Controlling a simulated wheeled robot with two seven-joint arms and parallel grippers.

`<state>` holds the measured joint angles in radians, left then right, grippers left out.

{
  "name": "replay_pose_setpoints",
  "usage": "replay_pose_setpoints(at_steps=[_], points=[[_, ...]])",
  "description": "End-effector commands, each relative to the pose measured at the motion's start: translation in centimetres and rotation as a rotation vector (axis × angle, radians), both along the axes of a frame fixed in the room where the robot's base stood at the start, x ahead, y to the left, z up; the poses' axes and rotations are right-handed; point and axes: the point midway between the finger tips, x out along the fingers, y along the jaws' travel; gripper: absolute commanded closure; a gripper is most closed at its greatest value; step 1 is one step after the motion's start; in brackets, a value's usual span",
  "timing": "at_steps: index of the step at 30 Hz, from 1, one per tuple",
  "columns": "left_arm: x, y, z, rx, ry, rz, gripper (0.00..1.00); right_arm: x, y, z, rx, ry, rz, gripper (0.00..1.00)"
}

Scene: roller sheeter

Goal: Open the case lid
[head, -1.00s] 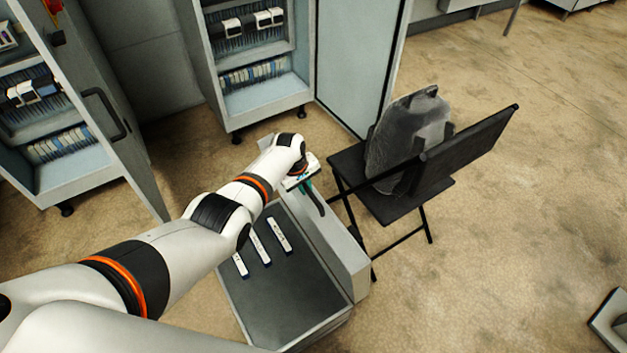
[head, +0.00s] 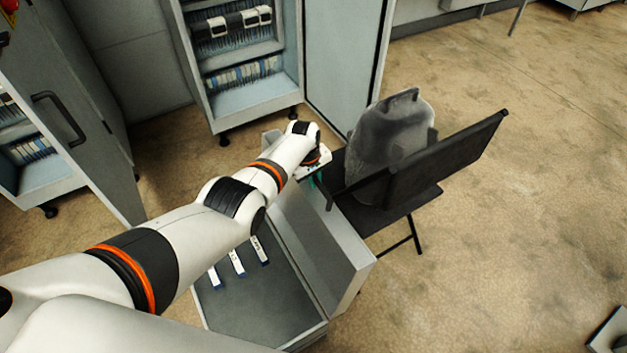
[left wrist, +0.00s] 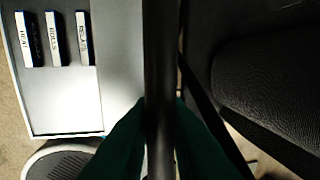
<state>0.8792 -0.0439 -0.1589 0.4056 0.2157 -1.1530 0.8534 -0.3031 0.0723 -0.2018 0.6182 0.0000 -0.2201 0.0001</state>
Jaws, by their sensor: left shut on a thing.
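The grey case (head: 270,305) stands low in front of me, with pale labelled strips (head: 237,262) on its dark grey surface. They also show at the upper left of the left wrist view (left wrist: 56,38). A grey panel (head: 318,240), apparently the lid, stands raised along the case's right side; its exact angle is hard to tell. My left gripper (head: 318,180) is at the far end of this panel. In the left wrist view its green fingers (left wrist: 160,130) are shut on a black bar-like handle (left wrist: 160,60). My arm hides part of the case. My right gripper is not in view.
A black folding chair (head: 445,160) with a dark grey rounded object (head: 390,130) on it stands close to the right of the panel. Open cabinets (head: 250,95) stand behind and at the left.

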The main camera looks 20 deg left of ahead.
Motion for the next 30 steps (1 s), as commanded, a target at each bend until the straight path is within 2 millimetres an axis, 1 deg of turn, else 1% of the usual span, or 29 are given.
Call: replay_pose_setpoints(at_steps=[6, 7, 10, 18, 22, 26, 27, 30], points=[[0.1, 0.0, 0.2, -0.002, -0.002, 0.002, 1.00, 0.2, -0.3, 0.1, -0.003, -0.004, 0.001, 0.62], [0.1, 0.0, 0.2, -0.002, -0.002, 0.002, 0.82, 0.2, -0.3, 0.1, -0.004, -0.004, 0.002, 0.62], [0.1, 0.0, 0.2, -0.002, -0.002, 0.001, 0.66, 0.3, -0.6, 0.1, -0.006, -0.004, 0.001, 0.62], [0.1, 0.0, 0.1, -0.001, -0.001, 0.001, 0.66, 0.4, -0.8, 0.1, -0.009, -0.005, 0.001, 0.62], [0.0, 0.1, 0.8, -0.001, 0.001, 0.001, 0.66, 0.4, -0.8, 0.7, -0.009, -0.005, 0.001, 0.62], [-0.2, 0.3, 2.7, -0.001, -0.002, 0.001, 0.66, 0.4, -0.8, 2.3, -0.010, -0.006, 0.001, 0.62], [-0.3, 0.4, 3.5, -0.001, -0.003, 0.001, 0.66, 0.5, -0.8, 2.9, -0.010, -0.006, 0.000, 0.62], [-0.5, 0.6, 5.2, -0.001, -0.004, 0.000, 0.66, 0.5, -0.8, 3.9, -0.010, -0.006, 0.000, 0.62]])
